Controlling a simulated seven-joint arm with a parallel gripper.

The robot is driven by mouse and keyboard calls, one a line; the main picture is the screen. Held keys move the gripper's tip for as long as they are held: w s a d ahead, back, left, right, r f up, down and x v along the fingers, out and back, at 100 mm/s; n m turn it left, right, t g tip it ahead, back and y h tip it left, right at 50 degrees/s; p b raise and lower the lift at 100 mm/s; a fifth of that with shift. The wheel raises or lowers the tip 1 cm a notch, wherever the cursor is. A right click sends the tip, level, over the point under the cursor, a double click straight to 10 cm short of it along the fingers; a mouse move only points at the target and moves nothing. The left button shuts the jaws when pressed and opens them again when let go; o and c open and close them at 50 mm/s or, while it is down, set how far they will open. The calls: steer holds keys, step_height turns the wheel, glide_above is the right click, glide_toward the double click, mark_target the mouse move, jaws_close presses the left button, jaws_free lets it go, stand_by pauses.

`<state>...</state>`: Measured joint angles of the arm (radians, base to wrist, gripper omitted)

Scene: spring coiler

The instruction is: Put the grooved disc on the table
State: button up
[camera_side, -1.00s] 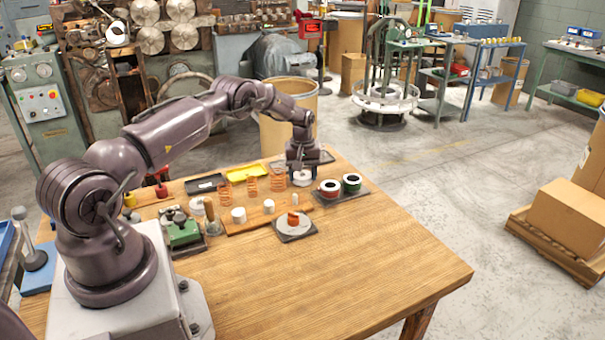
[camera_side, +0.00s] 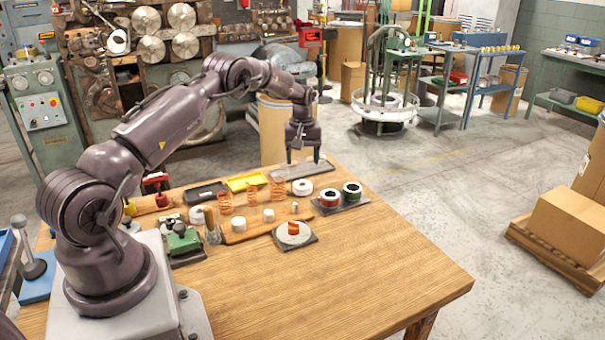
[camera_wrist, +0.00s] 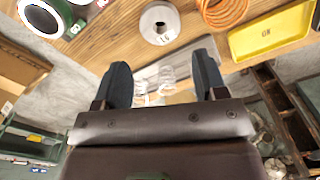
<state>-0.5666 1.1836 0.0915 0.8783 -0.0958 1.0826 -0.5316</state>
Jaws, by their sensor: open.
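A pale grey disc with a centre hole, which I take to be the grooved disc (camera_side: 302,188), lies flat on the wooden table (camera_side: 370,270), near its far edge. It also shows in the wrist view (camera_wrist: 160,22), on bare wood beyond the fingertips. Its groove is too small to make out. My gripper (camera_side: 304,161) is above and behind the disc, apart from it, over a grey, partly clear tray (camera_side: 290,173). In the wrist view the two dark fingers (camera_wrist: 162,66) stand wide apart with nothing between them.
Two spools, red (camera_side: 330,193) and green (camera_side: 352,190), stand on a dark plate right of the disc. Copper springs (camera_side: 278,188) and a yellow tray (camera_side: 248,181) are left. A round plate with an orange piece (camera_side: 293,229) is in front. The table's front right is clear.

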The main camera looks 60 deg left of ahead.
steer(key=s+d+r+m+t, duration=0.1)
steer(key=s+d+r+m, duration=0.15)
steer(key=d+r, duration=0.8)
steer(key=s+d+r+m+t, duration=0.25)
steer(key=d+r, duration=0.45)
steer(key=r, duration=0.7)
steer(key=s+d+r+m, duration=0.4)
steer(key=s+d+r, duration=0.1)
steer(key=s+d, duration=0.35)
steer(key=s+d+f+m+t, duration=0.1)
steer(key=s+d+m, duration=0.1)
steer(key=s, duration=0.4)
steer(key=s+d+f+m+t, duration=0.1)
steer(key=s+d+f+m, duration=0.1)
steer(key=s+d, duration=0.2)
steer(key=s, duration=0.3)
steer(key=shift+s+f+m, duration=0.2)
steer(key=shift+f+m, duration=0.1)
